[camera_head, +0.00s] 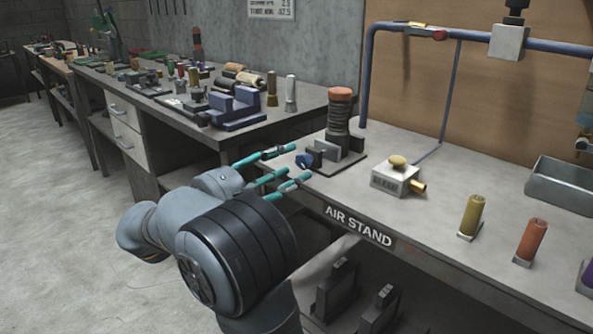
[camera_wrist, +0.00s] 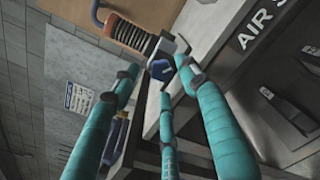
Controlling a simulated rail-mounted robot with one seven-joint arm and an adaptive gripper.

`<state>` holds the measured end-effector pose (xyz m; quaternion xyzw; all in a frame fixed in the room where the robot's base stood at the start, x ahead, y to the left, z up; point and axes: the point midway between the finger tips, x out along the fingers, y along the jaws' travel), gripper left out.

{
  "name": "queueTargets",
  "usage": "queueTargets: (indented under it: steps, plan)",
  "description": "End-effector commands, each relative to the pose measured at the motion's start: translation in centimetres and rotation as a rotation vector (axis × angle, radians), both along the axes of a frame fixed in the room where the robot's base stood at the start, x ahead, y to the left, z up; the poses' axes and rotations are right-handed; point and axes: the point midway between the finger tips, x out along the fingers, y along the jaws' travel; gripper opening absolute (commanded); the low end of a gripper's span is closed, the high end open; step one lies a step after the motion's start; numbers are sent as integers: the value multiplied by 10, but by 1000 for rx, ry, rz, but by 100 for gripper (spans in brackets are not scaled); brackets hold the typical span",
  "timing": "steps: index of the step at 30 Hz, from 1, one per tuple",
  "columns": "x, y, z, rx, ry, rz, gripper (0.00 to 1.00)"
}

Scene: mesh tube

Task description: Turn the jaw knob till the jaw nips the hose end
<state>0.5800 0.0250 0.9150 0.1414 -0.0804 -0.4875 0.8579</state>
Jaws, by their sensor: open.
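The blue jaw knob (camera_head: 304,161) sits at the front left of a small grey clamp jaw (camera_head: 327,150) on a plate at the bench's left end. The dark ribbed hose end (camera_head: 339,118), with an orange top, stands upright behind the jaw. In the wrist view the knob (camera_wrist: 161,70) shows a pale mark on its face, and the hose (camera_wrist: 132,35) lies beyond it. My gripper (camera_head: 292,167) has three teal fingers, spread open, with tips around or just short of the knob. I cannot tell whether they touch it. The gap between jaw and hose is not clear.
A white valve box (camera_head: 394,179) with brass fittings stands right of the clamp plate. Yellow (camera_head: 471,216) and orange (camera_head: 530,240) cylinders stand farther right. A blue pipe frame (camera_head: 368,70) rises behind. Another cluttered bench (camera_head: 290,122) is at the back left.

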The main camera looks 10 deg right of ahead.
Motion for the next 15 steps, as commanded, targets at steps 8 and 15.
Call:
queueTargets:
  steps: [8, 15]
  plan:
    - [14, -23, -1, 1, -1, 0, 44]
    - [15, -25, 0, 1, -1, 1, 44]
